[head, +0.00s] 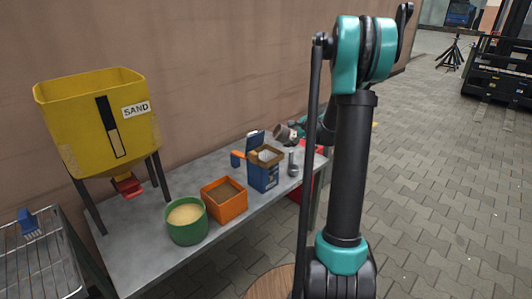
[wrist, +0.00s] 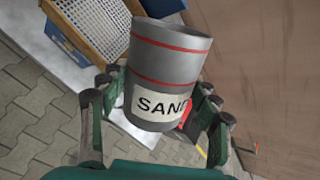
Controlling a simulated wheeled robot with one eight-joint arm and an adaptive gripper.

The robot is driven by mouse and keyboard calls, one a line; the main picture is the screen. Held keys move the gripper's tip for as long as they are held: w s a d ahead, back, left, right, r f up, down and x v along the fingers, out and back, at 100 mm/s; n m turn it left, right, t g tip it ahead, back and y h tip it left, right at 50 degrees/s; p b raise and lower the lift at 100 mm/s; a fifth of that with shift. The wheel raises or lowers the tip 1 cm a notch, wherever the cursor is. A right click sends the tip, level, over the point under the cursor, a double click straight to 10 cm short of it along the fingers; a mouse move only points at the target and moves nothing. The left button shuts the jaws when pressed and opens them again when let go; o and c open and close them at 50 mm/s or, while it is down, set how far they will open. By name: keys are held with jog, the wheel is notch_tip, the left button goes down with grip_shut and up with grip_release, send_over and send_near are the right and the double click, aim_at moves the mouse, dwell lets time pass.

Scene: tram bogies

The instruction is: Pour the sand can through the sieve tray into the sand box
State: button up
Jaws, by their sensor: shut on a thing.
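The sand can (wrist: 167,70) is grey with red bands and a white SAND label. My gripper (wrist: 155,88) is shut on it, with fingers on both sides. In the head view the can (head: 281,134) is held up, tilted with its mouth to the left, above the table's far end. The blue sand box (head: 263,176) stands below and left of it with its lid up. The wood-framed sieve tray (head: 267,154) sits on its top; it also shows in the wrist view (wrist: 102,22), beside the can's rim. The can's contents are hidden.
A yellow SAND hopper (head: 80,125) stands at the table's left. A green tub of sand (head: 187,221) and an orange box (head: 224,201) stand left of the sand box. A grey metal canister (head: 293,163) stands close to its right. The wall runs behind.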

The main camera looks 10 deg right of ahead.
jog(key=shift+a+r+n+h, duration=0.15)
jog(key=shift+r+n+h, duration=0.15)
jog(key=shift+r+h, duration=0.35)
dwell(1.4)
jog(key=shift+f, duration=0.1)
